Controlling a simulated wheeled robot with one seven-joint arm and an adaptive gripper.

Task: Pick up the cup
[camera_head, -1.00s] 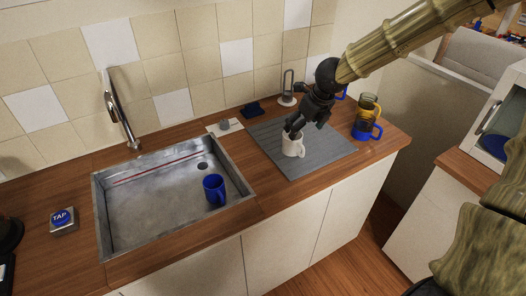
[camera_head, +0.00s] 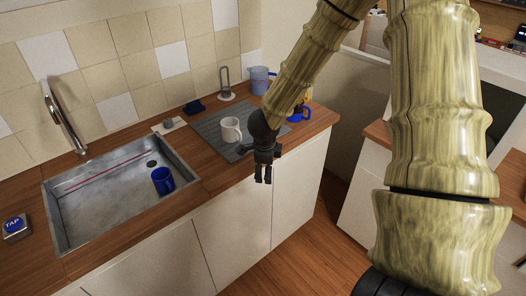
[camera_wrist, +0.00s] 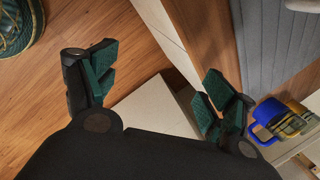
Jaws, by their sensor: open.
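A white mug (camera_head: 230,130) stands upright on the grey mat. A blue cup (camera_head: 162,180) stands in the sink. Another blue cup (camera_head: 297,114) is at the right of the counter, partly hidden by my arm; in the wrist view a blue cup (camera_wrist: 268,115) with an amber patterned piece shows at the right edge. My gripper (camera_head: 264,179) is open and empty, pointing down in front of the counter's front edge, to the right of the white mug and apart from it. In the wrist view, my gripper (camera_wrist: 160,90) has its fingers spread with nothing between them.
The metal sink (camera_head: 60,215) is at the left, with a tap (camera_head: 65,125) behind it. The grey mat (camera_head: 243,150) lies right of the sink. A light blue jug (camera_head: 260,80) and a holder (camera_head: 225,85) stand behind. White cabinet fronts (camera_head: 235,225) lie below the counter.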

